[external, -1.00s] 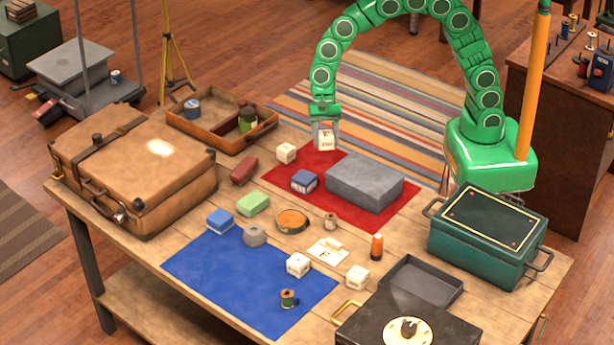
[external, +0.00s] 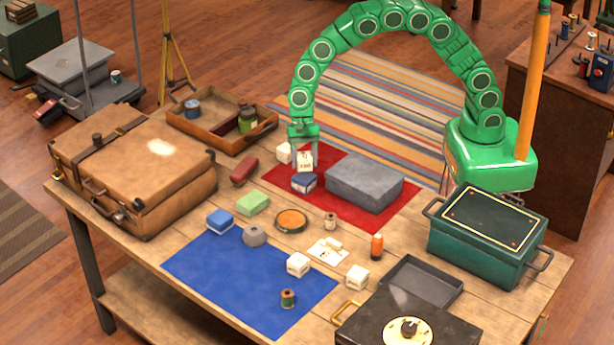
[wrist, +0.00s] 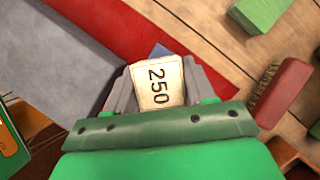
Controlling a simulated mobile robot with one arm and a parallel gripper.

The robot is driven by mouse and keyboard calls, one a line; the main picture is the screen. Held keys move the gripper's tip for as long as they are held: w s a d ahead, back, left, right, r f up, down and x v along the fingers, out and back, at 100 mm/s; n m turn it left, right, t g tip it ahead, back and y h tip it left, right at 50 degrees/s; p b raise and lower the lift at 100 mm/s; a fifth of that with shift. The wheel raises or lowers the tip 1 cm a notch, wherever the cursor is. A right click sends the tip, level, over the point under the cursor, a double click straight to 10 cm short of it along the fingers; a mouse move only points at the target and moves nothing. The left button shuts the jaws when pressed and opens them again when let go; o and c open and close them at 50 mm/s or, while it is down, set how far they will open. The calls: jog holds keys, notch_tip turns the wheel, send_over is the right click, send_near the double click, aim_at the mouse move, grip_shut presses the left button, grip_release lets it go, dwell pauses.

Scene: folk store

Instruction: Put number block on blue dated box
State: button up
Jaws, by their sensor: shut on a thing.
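My gripper (external: 305,163) is shut on a cream number block (external: 305,158). In the wrist view the block shows "250" (wrist: 159,86) between the two fingers. The small blue box (external: 304,184) sits on the red mat, left of the grey box. In the external view the held block is directly above the blue box; I cannot tell whether they touch. In the wrist view only a sliver of blue (wrist: 159,51) shows behind the block, and the rest is hidden by the block and gripper.
The grey box (external: 364,183) stands close on the right of the blue box on the red mat (external: 400,212). Another cream block (external: 284,153) is just behind left. A red object (external: 244,170) and a green block (external: 253,204) lie to the left. The blue mat (external: 215,268) has bare room.

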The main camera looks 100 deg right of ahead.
aim_at(304, 168)
notch_tip(304, 168, down, 4)
jog(key=shift+r, duration=0.25)
jog(key=o, duration=1)
jog(key=v, duration=1.1)
jog(key=s+d+r+n+h, duration=0.15)
jog(key=s+r+n, duration=0.3)
jog(key=s, duration=0.55)
jog(key=s+d+r+n+h, duration=0.1)
jog(key=s+d+r+n, duration=0.2)
jog(key=s+r, duration=0.5)
jog(key=s+d+n, duration=0.2)
jog(key=s+n, duration=0.1)
jog(key=s, duration=0.6)
jog(key=s+d+n+g+h, duration=0.1)
jog(key=s+n, duration=0.3)
jog(key=s, duration=0.6)
jog(key=s+d+n+h, duration=0.1)
jog(key=s+d+n, duration=0.2)
jog(key=s, duration=0.6)
jog(key=shift+s+f+n+g, duration=0.25)
jog(key=shift+f+g, duration=0.15)
